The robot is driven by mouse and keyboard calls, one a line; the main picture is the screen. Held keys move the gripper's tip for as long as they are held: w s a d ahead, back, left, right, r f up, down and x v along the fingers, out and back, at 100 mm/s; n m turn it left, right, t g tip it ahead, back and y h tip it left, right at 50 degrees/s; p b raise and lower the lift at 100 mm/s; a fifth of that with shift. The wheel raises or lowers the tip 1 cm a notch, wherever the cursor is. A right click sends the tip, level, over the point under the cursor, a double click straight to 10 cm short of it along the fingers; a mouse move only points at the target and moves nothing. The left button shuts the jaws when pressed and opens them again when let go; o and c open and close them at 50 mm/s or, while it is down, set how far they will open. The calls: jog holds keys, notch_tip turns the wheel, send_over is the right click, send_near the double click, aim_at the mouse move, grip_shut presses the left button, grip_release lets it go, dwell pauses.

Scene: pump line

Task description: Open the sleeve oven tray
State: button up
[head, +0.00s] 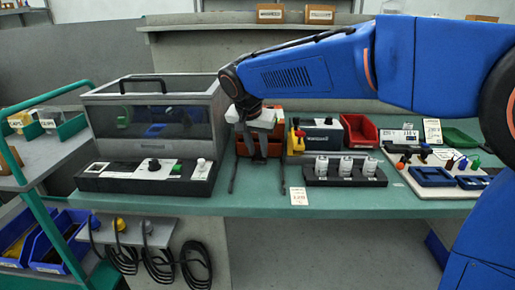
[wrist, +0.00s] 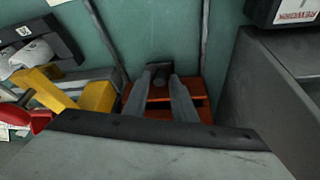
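I cannot tell for sure which thing is the sleeve oven tray. My gripper (head: 257,160) points down in front of an orange slotted unit (head: 243,148) at the back of the bench. In the wrist view my gripper (wrist: 159,80) has its two grey fingers apart, over the orange unit (wrist: 205,112). A small dark block (wrist: 158,68) shows between or just beyond the fingertips; contact cannot be told. Two thin dark rods (head: 233,178) run forward on the bench, one on each side. A grey hooded machine (head: 150,110) with a top handle stands left of my gripper.
Right of my gripper are a yellow part (head: 296,140), a grey box (head: 322,136), a black holder with white cylinders (head: 345,174) and a red bin (head: 358,131). A black control panel (head: 147,176) lies at the left. The front middle of the green bench (head: 250,203) is clear.

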grip_shut()
jog(key=s, duration=1.7)
jog(key=shift+a, duration=0.3)
grip_release()
jog(key=v, duration=1.7)
jog(key=shift+r, duration=0.25)
